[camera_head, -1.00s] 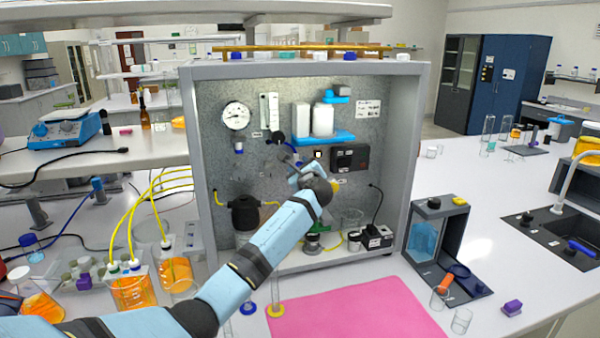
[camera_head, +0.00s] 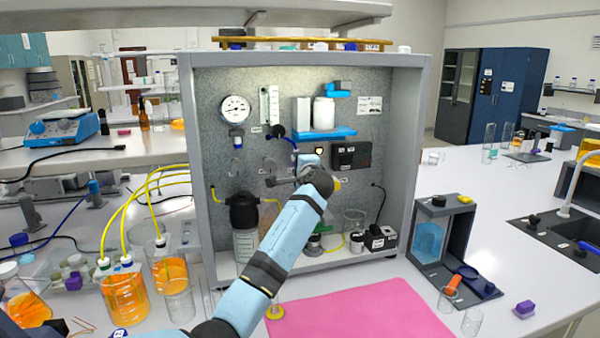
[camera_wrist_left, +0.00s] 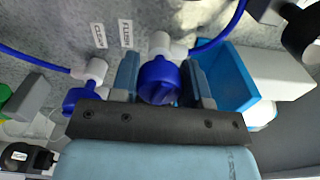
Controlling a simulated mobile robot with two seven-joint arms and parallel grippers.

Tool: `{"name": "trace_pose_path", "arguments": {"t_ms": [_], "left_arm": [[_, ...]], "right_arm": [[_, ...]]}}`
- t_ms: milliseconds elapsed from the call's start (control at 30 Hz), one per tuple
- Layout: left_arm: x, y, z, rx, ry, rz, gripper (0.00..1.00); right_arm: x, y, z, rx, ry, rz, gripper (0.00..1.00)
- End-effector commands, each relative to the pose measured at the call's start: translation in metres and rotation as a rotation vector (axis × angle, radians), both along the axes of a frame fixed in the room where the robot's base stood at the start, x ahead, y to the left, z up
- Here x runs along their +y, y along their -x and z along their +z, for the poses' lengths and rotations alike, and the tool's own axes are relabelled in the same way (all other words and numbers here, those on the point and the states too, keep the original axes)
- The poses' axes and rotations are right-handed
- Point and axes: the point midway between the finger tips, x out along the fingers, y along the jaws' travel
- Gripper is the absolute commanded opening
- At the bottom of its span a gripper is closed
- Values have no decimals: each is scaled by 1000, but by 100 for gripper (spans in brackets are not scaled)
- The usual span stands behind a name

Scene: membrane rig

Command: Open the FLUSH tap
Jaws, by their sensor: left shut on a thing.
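My left gripper (camera_wrist_left: 163,85) is shut on a blue tap knob (camera_wrist_left: 160,84), with one finger on each side of it. The knob sits on a white valve body (camera_wrist_left: 160,43) with a blue tube. A second blue tap (camera_wrist_left: 85,98) on a white fitting lies to the left in the left wrist view, apart from the fingers. Two small labels (camera_wrist_left: 112,35) are on the panel near the taps; I cannot read them surely. In the head view my left forearm and wrist reach up to the rig panel (camera_head: 225,160) and hide the held knob. My right gripper is not in view.
A round gauge (camera_head: 236,109) and a blue shelf (camera_head: 322,134) with white vessels are on the panel. A black box (camera_head: 351,157) is to the right. Orange-filled beakers (camera_head: 124,296) stand at the left. A pink mat (camera_head: 365,315) lies in front.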

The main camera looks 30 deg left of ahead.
Motion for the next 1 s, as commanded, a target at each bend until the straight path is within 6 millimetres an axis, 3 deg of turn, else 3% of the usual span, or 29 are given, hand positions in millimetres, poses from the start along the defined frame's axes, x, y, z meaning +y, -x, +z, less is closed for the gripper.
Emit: {"name": "trace_pose_path", "arguments": {"t_ms": [433,1000], "left_arm": [[0,0,-2,-169,144,0,18],[0,0,-1,-193,166,0,18]], "right_arm": [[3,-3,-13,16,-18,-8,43],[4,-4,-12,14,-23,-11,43]]}}
